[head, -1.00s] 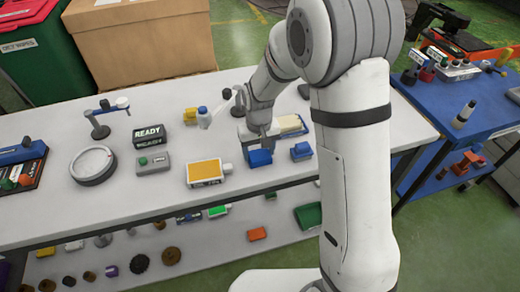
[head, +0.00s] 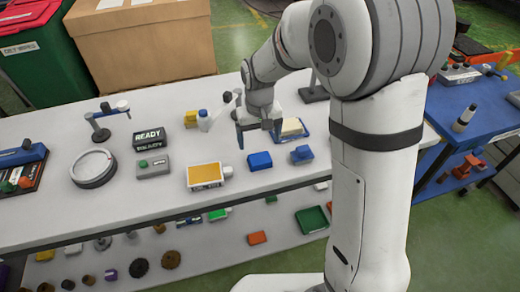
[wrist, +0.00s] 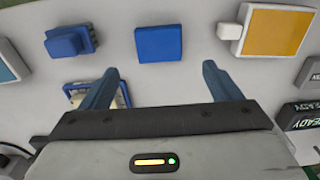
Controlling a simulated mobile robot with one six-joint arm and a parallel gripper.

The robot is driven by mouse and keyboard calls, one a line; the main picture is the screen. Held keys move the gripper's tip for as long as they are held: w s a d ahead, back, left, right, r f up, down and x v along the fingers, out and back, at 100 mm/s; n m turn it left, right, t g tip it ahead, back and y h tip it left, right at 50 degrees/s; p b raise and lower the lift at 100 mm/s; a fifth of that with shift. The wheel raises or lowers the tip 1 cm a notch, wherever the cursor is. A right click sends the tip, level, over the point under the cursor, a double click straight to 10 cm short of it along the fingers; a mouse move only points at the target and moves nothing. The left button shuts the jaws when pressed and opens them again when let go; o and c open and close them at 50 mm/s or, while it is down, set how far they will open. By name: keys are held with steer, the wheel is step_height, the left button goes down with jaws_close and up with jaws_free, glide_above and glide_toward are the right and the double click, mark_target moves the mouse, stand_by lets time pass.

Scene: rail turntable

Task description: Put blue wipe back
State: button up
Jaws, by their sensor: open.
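A flat blue square, which looks like the blue wipe (head: 259,161), lies near the table's front edge. In the wrist view the blue wipe (wrist: 158,43) is beyond my fingertips, roughly centred between them and apart from them. My gripper (head: 258,137) is open and empty, above the table and behind the wipe; its two blue fingers also show in the wrist view (wrist: 160,68). A blue-edged tray (wrist: 72,101) with a cream stack is partly hidden by a finger; in the head view the stack (head: 291,127) is right of my gripper.
A blue block with a raised top (head: 301,156) lies right of the wipe. An orange-and-white box (head: 205,175) lies to its left. The table front edge is close to the wipe.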

step_height(320, 180, up, 5)
steer(key=s+d+r+m+t, duration=0.2)
steer(key=s+d+r, duration=0.4)
steer(key=s+d, duration=0.35)
steer(key=s+d+m+t, duration=0.1)
steer(key=s+d, duration=0.4)
steer(key=s, duration=0.5)
steer(key=shift+s+f, duration=0.15)
steer(key=shift+f, duration=0.15)
